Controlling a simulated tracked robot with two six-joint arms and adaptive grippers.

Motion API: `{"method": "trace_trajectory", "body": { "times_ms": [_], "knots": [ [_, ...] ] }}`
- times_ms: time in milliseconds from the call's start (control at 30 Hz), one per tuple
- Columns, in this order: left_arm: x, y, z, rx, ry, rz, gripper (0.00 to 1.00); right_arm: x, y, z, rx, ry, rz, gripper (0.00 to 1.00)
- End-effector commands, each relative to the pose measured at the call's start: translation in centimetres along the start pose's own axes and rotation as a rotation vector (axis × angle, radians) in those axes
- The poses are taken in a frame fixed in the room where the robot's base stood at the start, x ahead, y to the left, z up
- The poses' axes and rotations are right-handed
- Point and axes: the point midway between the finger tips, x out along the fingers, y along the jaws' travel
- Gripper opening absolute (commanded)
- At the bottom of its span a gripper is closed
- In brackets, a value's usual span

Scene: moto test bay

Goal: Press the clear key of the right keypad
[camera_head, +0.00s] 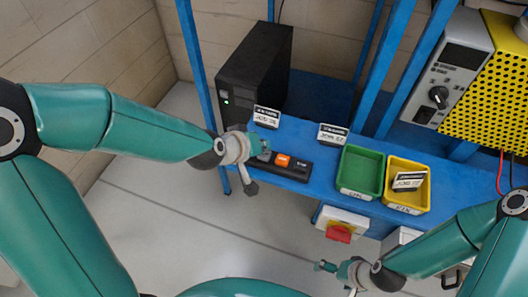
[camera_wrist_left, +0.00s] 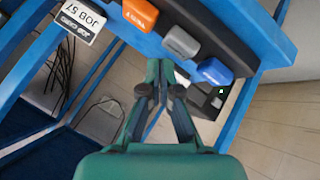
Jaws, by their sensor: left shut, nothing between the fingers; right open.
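A black key bar (camera_head: 285,173) lies along the front of the blue bench. An orange key (camera_head: 283,160) shows on it, and the left part is behind my left gripper (camera_head: 262,150). In the left wrist view the bar carries an orange key (camera_wrist_left: 141,13), a grey key (camera_wrist_left: 181,41) and a blue key (camera_wrist_left: 214,71). My left gripper (camera_wrist_left: 166,72) is shut and empty, its tips close to the grey and blue keys; contact cannot be told. My right gripper (camera_head: 327,267) is open, low in front of the bench. I cannot make out which key is clear, nor a separate right keypad.
A black computer tower (camera_head: 252,72) stands behind the bar. Job cards (camera_head: 332,134) stand on the bench. Right of the bar are a green tray (camera_head: 362,172) and a yellow tray (camera_head: 417,206). A red switch (camera_head: 339,233) hangs below the front edge.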

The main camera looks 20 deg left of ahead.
Motion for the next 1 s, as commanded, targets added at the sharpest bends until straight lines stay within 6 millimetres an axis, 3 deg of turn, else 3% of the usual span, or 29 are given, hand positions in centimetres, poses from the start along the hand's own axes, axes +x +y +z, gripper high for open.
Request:
{"method": "trace_trajectory", "body": {
  "times_ms": [1000],
  "knots": [
    [0.5, -0.44, 0.43, -0.001, 0.001, -0.001, 0.0, 0.73, 0.26, 0.0, 0.0, 0.0, 0.0, 1.0]
  ]
}}
